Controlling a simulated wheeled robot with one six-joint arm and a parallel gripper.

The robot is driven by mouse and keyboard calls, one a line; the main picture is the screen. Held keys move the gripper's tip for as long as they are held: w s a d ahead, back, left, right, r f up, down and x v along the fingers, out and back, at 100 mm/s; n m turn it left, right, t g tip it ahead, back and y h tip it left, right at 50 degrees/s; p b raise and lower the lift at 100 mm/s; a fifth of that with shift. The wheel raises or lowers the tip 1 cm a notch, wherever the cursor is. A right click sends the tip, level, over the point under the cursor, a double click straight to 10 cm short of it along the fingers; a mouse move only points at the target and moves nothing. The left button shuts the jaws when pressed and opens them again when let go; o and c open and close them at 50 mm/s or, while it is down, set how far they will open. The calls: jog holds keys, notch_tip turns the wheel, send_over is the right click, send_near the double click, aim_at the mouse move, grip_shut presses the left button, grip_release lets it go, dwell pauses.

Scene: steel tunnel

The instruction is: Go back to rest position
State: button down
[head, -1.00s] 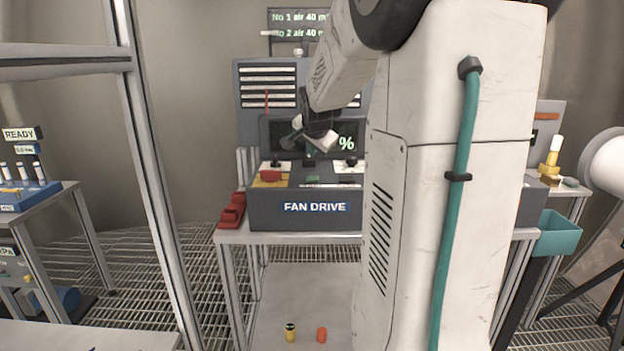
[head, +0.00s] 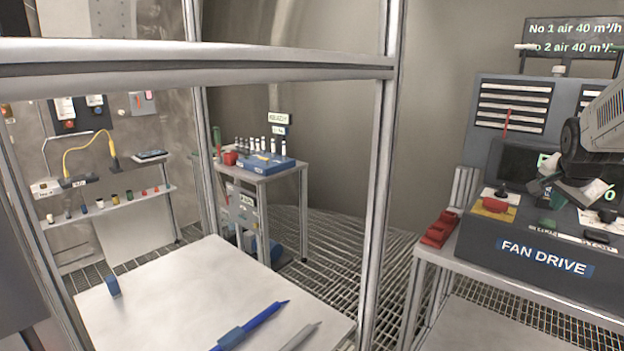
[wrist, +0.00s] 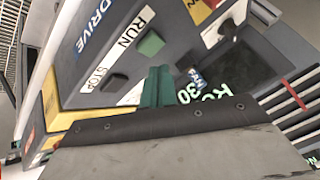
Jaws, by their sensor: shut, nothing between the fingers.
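My gripper (head: 556,198) hangs over the FAN DRIVE console (head: 520,245) at the right of the head view. In the wrist view its two teal fingers (wrist: 159,87) are together with nothing between them. They point at the console panel, close to the green RUN button (wrist: 151,43) and the dark STOP button (wrist: 117,82). I cannot tell whether the fingertips touch the panel. Part of my arm is cut off by the right edge of the head view.
A metal frame post (head: 382,160) and crossbar stand between the console and the left side. A white table (head: 200,290) with a blue pen-like tool is in front left. Behind are a small bench with a blue rack (head: 258,163) and a wall shelf (head: 110,207). A red object (head: 440,230) lies left of the console.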

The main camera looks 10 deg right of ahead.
jog(key=s+a+f+n+g+y, duration=0.1)
jog(key=s+a+n+y, duration=0.1)
jog(key=s+a+n, duration=0.3)
jog(key=s+a+f+n+g+y, duration=0.1)
jog(key=s+a+n, duration=0.4)
jog(key=s+a, duration=0.6)
jog(key=s+a+f+n+g+y, duration=0.2)
jog(key=s+a+n, duration=0.4)
jog(key=a, duration=1.5)
jog(key=shift+s+y, duration=0.3)
jog(key=shift+s, duration=0.65)
